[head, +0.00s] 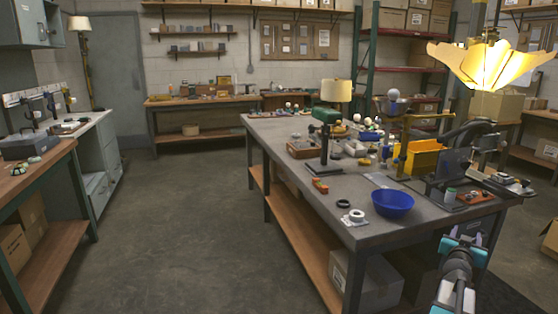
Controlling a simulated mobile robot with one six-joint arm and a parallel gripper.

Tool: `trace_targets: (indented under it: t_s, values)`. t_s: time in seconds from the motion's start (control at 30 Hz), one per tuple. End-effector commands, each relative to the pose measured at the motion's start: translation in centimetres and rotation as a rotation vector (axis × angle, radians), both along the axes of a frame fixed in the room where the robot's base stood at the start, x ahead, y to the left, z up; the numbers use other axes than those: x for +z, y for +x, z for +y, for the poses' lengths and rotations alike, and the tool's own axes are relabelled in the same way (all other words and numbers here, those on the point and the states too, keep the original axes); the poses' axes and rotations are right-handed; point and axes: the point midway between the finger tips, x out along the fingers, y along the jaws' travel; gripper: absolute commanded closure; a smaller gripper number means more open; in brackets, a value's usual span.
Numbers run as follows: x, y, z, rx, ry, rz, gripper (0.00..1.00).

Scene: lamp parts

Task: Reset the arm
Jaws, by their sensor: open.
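My gripper (463,244), teal and black, is at the lower right of the head view, in front of the workbench (290,160). It is open, with nothing visible between its jaws; its fingertips are small and hard to make out. A lamp with a cream shade (336,91) and a dark stem stands upright on the bench. A glowing lamp with a petal-like shade (487,62) shows at the upper right. Small white bulb-like parts (367,121) lie among the clutter on the bench.
A blue bowl (393,203), a white ring (356,215) and a yellow bin (425,156) are on the bench. A cabinet and side bench (30,170) line the left wall. A cardboard box (368,285) is under the bench. The floor (180,220) between the benches is clear.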

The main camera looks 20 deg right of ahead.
Motion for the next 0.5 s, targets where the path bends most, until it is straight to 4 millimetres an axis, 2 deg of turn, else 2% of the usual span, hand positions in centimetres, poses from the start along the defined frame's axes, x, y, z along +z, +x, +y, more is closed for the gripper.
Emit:
trace_targets:
  t_s: [0.27, 0.37, 0.5]
  values:
    - [-5.9, 3.0, 4.4, 0.004, 0.095, 0.083, 0.52]
    - [-9.3, 4.3, 7.0, 0.010, 0.150, 0.139, 0.52]
    - [-14.5, 5.8, 11.6, 0.024, 0.232, 0.236, 0.52]
